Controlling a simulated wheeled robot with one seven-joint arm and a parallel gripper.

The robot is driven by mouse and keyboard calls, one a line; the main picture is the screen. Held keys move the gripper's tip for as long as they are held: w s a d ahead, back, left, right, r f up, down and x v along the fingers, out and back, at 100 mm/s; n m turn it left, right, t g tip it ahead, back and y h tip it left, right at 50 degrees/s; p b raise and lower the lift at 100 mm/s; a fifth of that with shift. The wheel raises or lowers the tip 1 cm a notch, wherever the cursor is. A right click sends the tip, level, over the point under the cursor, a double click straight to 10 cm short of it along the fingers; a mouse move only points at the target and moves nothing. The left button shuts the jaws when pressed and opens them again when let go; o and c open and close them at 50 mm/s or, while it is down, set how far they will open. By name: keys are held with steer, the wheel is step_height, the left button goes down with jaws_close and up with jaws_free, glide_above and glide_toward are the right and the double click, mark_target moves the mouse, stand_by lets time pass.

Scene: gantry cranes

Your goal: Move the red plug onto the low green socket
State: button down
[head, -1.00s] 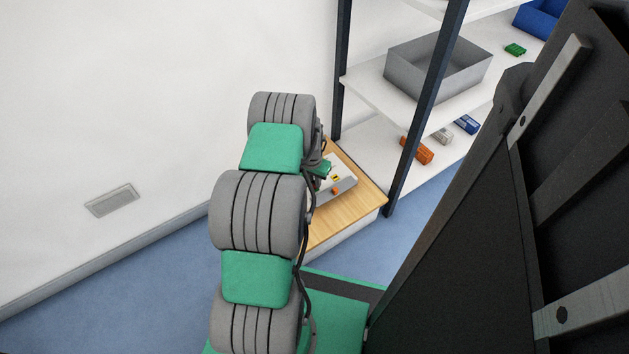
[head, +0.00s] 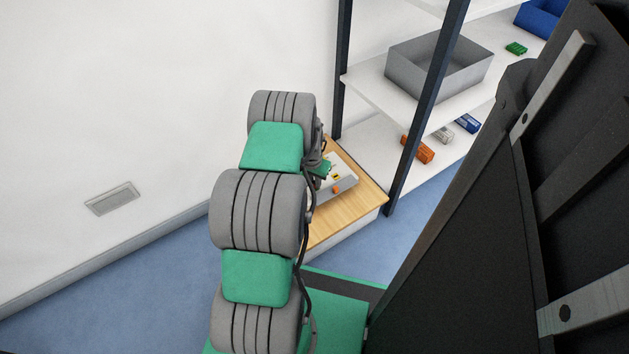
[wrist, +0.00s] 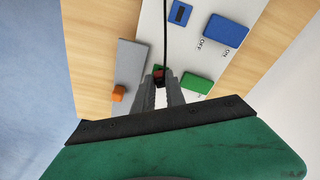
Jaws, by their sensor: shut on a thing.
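My gripper (wrist: 160,92) is shut on the red plug (wrist: 158,76), with only a little of the plug showing between the fingertips in the wrist view. A black cable runs up the picture from the plug. A small green socket (wrist: 156,68) shows right at the plug, mostly hidden by it and the fingers. I cannot tell whether the plug touches or sits in it. A larger green block (wrist: 197,83) lies just right of the fingers on the white panel. In the head view my arm hides the gripper and plug.
The white panel (wrist: 195,50) carries a small blue socket (wrist: 180,13) and a larger blue block (wrist: 226,30). An orange piece (wrist: 118,93) is on its grey side. The panel box stands on a wooden top (head: 345,213); shelves with a grey bin (head: 440,75) stand behind.

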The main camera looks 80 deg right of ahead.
steer(key=shift+f, duration=0.2)
stand_by(0.4)
steer(key=c, duration=0.8)
jaws_free()
steer(key=shift+r+p, duration=2.25)
steer(key=shift+r, duration=1.25)
